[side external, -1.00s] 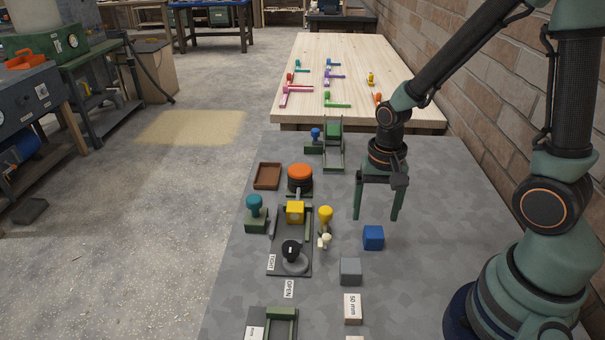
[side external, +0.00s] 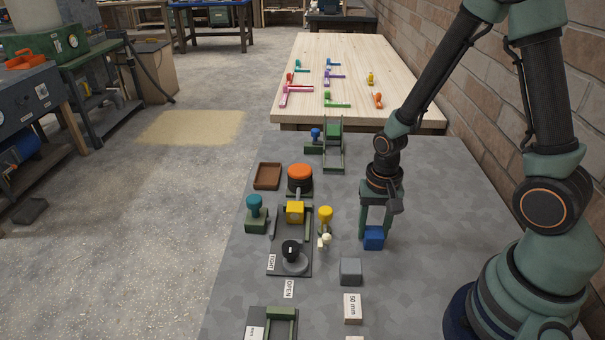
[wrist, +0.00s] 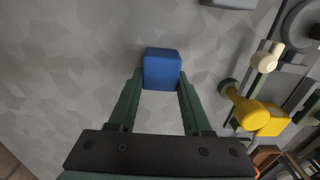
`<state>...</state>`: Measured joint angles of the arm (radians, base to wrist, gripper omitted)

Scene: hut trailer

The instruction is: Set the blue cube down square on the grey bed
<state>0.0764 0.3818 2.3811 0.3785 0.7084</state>
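The blue cube (side external: 373,239) stands on the grey speckled table top, right of the yellow knob. It also shows in the wrist view (wrist: 162,69), between my fingertips. My gripper (side external: 376,229) points down over it, and its two green fingers have come in to about the cube's width, one against each side. The cube seems to rest on the table still. The dark grey base plate (side external: 304,262) of the clamp fixture lies to the left, with a yellow block (side external: 295,212) on it. I cannot tell for certain which part is the grey bed.
A grey block (side external: 350,271) and a "50 mm" label block (side external: 352,308) lie in front of the cube. The yellow knob (side external: 325,216) and a small cream figure-like knob (side external: 325,241) stand between cube and fixture. The table right of the cube is clear.

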